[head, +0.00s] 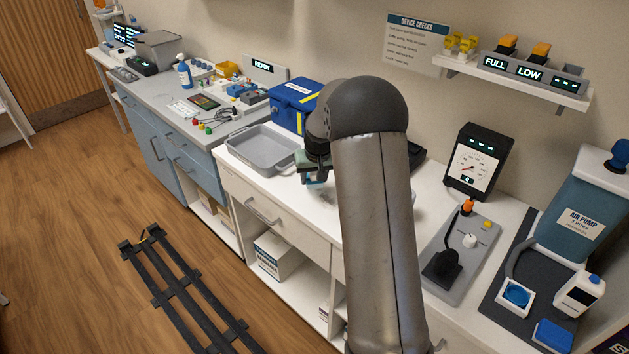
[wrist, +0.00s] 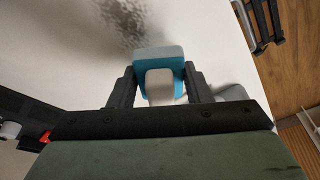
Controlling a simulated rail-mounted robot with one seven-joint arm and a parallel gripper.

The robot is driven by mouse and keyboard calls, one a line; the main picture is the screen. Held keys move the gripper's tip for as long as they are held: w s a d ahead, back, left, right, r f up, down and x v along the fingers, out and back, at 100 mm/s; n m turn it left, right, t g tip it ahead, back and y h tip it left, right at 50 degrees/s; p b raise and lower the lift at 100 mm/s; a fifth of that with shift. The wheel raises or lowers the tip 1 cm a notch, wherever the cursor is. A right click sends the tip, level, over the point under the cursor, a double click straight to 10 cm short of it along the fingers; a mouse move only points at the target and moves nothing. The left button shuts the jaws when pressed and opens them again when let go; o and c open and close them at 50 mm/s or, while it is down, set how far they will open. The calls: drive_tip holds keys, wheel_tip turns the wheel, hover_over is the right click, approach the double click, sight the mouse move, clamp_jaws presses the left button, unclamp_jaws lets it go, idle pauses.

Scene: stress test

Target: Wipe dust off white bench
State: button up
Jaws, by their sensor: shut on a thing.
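The white bench (head: 280,191) runs across the middle of the head view, and its top fills the left of the wrist view (wrist: 55,45). A grey speckled dust patch (wrist: 126,22) lies on the bench top in the wrist view, just beyond the gripper; a small part shows in the head view (head: 327,196). My gripper (wrist: 158,84) is shut on a teal wiping block (wrist: 150,55) with a pale grip between the fingers. The block is over the bench top beside the dust; I cannot tell whether it touches. My arm hides the bench's middle in the head view.
A grey tray (head: 262,150) and a blue box (head: 293,105) stand left of my gripper. A gauge (head: 473,162), a grey plate with a black lever (head: 462,250) and an air pump (head: 580,215) stand to the right. A wall shelf (head: 513,82) hangs above.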

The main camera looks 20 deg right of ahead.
drive_tip(key=shift+r+p, duration=1.1)
drive_tip(key=shift+r, duration=1.35)
